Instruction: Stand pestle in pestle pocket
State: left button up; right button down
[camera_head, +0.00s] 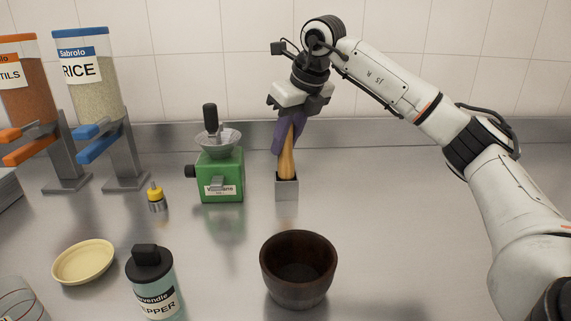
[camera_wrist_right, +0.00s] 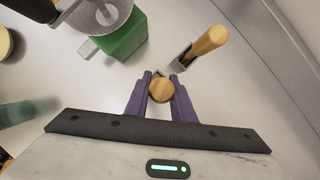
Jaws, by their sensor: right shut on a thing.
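My right gripper (camera_head: 287,137) comes down from above, its purple fingers shut on the wooden pestle (camera_head: 286,164). In the right wrist view, a round wooden end of it (camera_wrist_right: 161,90) shows between the fingertips. In the head view the wood runs steeply down to the mouth of the grey metal pestle pocket (camera_head: 287,189); I cannot tell how deep it sits. The right wrist view also shows a wooden shaft (camera_wrist_right: 208,42) rising from the metal pocket (camera_wrist_right: 183,62), beside the fingers; I cannot tell whether it is a separate piece. My left gripper is out of view.
A green grinder (camera_head: 221,178) stands just left of the pocket. A dark wooden bowl (camera_head: 298,290) is in front. A pepper bottle (camera_head: 152,285), yellow dish (camera_head: 84,261) and yellow-capped bottle (camera_head: 157,198) stand left. Dispensers (camera_head: 90,85) stand at the back left. The counter's right is clear under my arm.

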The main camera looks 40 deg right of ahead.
aim_at(286, 156)
jog(key=shift+f, duration=2.15)
jog(key=shift+f+b, duration=0.15)
jog(key=shift+b, duration=0.15)
jog(key=c, duration=1.5)
grip_release()
jog(key=shift+r, duration=0.3)
jog(key=p+v, duration=0.1)
jog(key=v, duration=1)
jog(key=shift+s+r, duration=0.2)
jog(key=shift+r, duration=0.15)
